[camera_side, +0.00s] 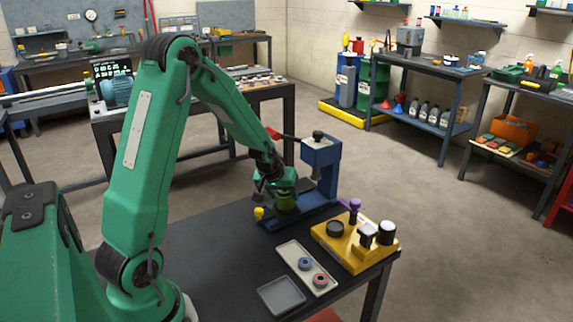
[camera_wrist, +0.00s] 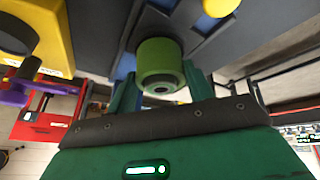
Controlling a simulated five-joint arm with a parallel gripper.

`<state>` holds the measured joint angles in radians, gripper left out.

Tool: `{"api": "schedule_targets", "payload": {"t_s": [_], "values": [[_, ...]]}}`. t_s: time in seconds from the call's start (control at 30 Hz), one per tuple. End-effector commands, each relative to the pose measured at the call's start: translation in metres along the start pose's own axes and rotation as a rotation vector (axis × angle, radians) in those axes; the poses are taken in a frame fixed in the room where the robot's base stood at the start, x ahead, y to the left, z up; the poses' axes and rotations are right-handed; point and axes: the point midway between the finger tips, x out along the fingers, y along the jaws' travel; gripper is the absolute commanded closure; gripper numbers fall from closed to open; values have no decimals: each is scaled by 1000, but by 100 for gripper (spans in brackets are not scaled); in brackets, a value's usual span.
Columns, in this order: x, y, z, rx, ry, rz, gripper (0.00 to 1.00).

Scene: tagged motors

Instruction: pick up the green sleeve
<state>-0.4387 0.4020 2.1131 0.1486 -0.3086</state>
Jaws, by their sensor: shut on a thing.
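The green sleeve (camera_side: 285,203) is a short olive-green cylinder at the blue press (camera_side: 321,160) on the dark table. In the wrist view the sleeve (camera_wrist: 160,58) shows its round end with a dark hole. My gripper (camera_side: 281,194) has its two green fingers on either side of the sleeve; it also shows in the wrist view (camera_wrist: 161,84). The gripper is shut on the sleeve. The sleeve is over the press base, left of the press column; whether it touches the base is hard to tell.
A yellow knob (camera_side: 258,213) is just left of the sleeve. A yellow fixture (camera_side: 353,252) with black and white parts and a purple piece (camera_side: 354,207) stands at right. A pale tray (camera_side: 293,253) holds a blue and a red ring. A grey tray (camera_side: 281,296) is empty.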

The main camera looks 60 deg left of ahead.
Motion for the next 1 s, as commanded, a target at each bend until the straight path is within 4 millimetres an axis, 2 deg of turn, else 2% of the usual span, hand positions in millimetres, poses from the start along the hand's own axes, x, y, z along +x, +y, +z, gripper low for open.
{"api": "schedule_targets", "payload": {"t_s": [0.4,0.6,1.0], "values": [[-53,9,-28,0,9,3,97],[-72,12,-37,0,7,2,97],[-78,13,-39,0,4,1,97]]}}
